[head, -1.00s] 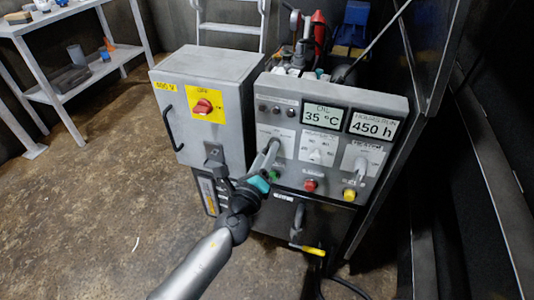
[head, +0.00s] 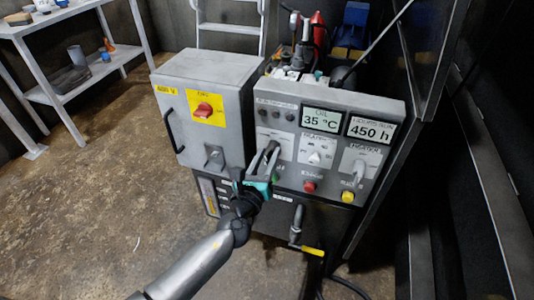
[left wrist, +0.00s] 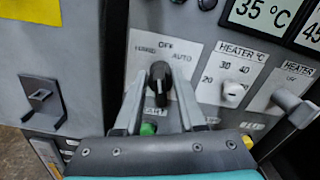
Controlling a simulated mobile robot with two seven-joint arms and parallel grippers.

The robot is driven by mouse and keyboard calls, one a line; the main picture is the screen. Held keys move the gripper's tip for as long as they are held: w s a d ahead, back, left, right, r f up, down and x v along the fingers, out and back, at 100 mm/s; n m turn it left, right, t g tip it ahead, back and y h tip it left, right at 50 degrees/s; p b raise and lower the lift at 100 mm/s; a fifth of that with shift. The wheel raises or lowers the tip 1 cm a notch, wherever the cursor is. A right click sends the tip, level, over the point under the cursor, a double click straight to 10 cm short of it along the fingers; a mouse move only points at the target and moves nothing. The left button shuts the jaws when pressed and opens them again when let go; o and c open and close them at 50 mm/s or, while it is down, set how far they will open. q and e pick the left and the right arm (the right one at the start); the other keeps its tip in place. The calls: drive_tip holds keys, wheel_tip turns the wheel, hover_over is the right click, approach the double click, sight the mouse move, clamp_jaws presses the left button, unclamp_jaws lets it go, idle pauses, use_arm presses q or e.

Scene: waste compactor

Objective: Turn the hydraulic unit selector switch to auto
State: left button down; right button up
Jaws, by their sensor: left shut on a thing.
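The selector switch is a black knob (left wrist: 160,82) in the left wrist view, on a white plate marked OFF at the top and AUTO at the right. The left label is hard to read. The knob stands about upright, with its upper end toward OFF. It also shows in the head view (head: 272,147) on the hydraulic unit's sloped panel (head: 386,100). My left gripper (head: 267,162) is shut on the knob. In the left wrist view its two fingers (left wrist: 158,110) lie on either side of the knob's lower part. My right gripper is not in view.
Right of the switch are a white heater dial (head: 315,157) and another selector (head: 358,167). Below are a green button (left wrist: 148,129), a red button (head: 309,186) and a yellow button (head: 347,197). A grey cabinet with a red switch (head: 204,110) stands left. Floor at left is clear.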

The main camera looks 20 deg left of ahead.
use_arm(q)
drive_tip(key=m+p, duration=0.1)
drive_tip(key=m, duration=0.2)
drive_tip(key=shift+d+m, duration=0.1)
drive_tip(key=shift+m, duration=0.3)
drive_tip(key=m+p, duration=0.1)
drive_tip(key=m, duration=0.1)
drive_tip(key=shift+m, duration=0.3)
drive_tip(key=m+p, duration=0.1)
drive_tip(key=m, duration=0.1)
drive_tip(key=shift+d+m+p, duration=0.1)
drive_tip(key=shift+m+p, duration=0.2)
drive_tip(key=shift+p, duration=0.05)
drive_tip(key=shift+d+f+m+p, duration=0.15)
drive_tip(key=shift+m+p, duration=0.55)
drive_tip(key=shift+m, duration=1.1)
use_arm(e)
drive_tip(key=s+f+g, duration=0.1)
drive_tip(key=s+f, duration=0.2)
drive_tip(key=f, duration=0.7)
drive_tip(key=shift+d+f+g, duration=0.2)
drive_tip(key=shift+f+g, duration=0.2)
use_arm(q)
drive_tip(key=c, duration=0.9)
unclamp_jaws()
drive_tip(key=shift+o, duration=0.2)
drive_tip(key=shift+s, duration=0.15)
